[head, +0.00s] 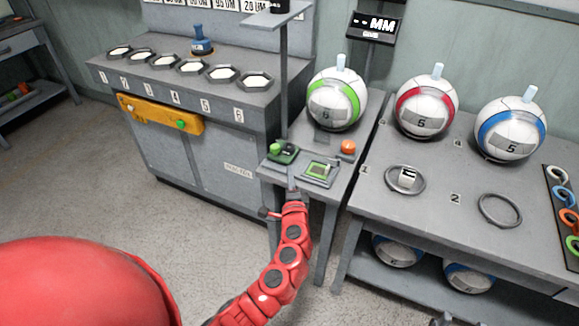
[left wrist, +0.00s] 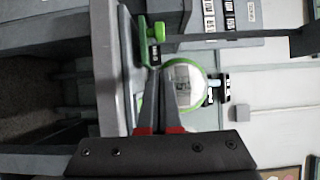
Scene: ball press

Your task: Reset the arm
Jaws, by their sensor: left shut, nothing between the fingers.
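My left arm is red and jointed and comes up from the bottom of the head view. Its left gripper (head: 291,180) is at the front edge of the small grey stand (head: 335,165), beside the green-button box (head: 282,152) and the panel with a green screen (head: 319,170). In the left wrist view the grey fingers (left wrist: 158,75) are shut with nothing between them. The green-button box (left wrist: 155,35) and the green-striped ball (left wrist: 187,85) lie beyond the fingertips. Whether the fingers touch the stand is hard to tell. My right gripper is not seen.
An orange button (head: 348,147) sits on the stand below the green-striped ball (head: 337,98). The right table (head: 440,213) holds red-striped (head: 426,106) and blue-striped balls (head: 510,127) and two rings. A cabinet (head: 200,150) stands left. The floor (head: 80,180) is clear.

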